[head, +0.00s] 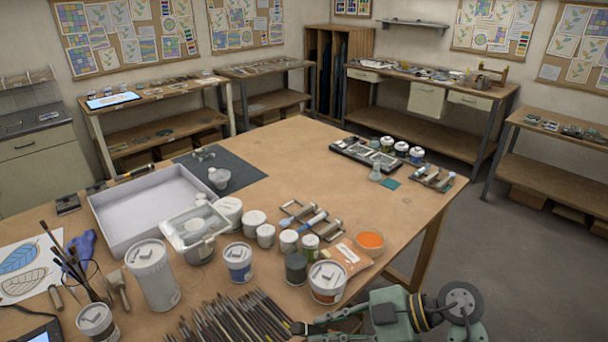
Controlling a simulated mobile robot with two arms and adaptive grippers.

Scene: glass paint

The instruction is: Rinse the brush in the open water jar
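My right gripper (308,327) is low at the front edge of the table, its tips by the right end of a row of many paint brushes (228,322). I cannot tell whether it is open or holds a brush. My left gripper is not in view. More brushes (66,258) stand upright in a clear holder at the left. A squarish clear vessel (196,228) stands at the tray's front corner, and a small clear jar (375,173) stands further back. I cannot tell which vessel is the open water jar, or see water in either.
Several lidded white tubs, including a tall one (153,275), crowd the front left. A white tray (150,190) and a dark mat (238,168) lie behind. The table's right middle (400,205) is clear.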

